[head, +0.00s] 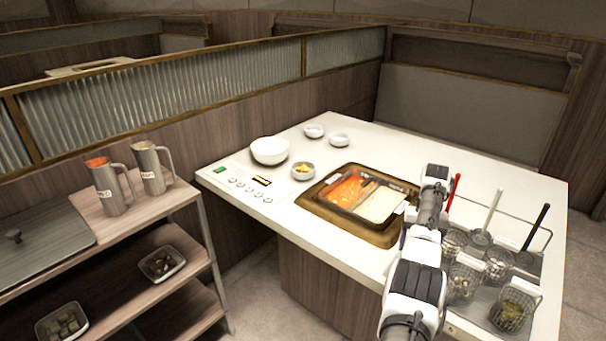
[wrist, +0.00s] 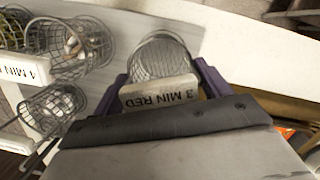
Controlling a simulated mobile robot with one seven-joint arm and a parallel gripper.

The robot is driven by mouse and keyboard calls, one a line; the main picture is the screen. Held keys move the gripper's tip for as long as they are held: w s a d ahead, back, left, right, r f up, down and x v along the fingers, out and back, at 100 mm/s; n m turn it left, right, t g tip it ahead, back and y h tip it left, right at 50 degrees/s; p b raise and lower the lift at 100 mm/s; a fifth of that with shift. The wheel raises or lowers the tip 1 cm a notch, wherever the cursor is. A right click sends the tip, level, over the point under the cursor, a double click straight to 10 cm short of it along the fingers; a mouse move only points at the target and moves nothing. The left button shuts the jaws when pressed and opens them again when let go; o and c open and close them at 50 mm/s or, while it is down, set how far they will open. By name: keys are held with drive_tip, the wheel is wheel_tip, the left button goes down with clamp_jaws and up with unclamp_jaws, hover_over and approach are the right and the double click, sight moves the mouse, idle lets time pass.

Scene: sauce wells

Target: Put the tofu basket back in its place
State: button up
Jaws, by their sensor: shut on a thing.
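My gripper (head: 436,172) is shut on the tag of a wire basket in the wrist view (wrist: 160,80). The tag (wrist: 158,93) reads "3 MIN RED", upside down, and sits between the two purple fingers. The mesh basket (wrist: 160,52) hangs beyond it over a pale surface; I make out no food in it. I cannot tell from the pictures whether it is the tofu basket. In the head view my arm hides it. Several wire baskets (head: 513,312) stand in a rack (head: 530,262) at the table's right; some show in the wrist view (wrist: 80,50), one tagged "4 MIN".
A split pot (head: 385,235) with red broth (head: 347,191) and white broth (head: 381,206) is set in the table (head: 310,232), left of my arm. Red, white and black handles (head: 541,226) rise from the rack. Bowls (head: 270,150) stand at the back left. The far right tabletop is clear.

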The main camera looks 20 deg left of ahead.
drive_tip(key=shift+f, duration=0.1)
drive_tip(key=o, duration=1.4)
drive_tip(key=shift+o, duration=0.2)
drive_tip(key=shift+r+p, duration=2.4)
drive_tip(key=shift+r, duration=3.15)
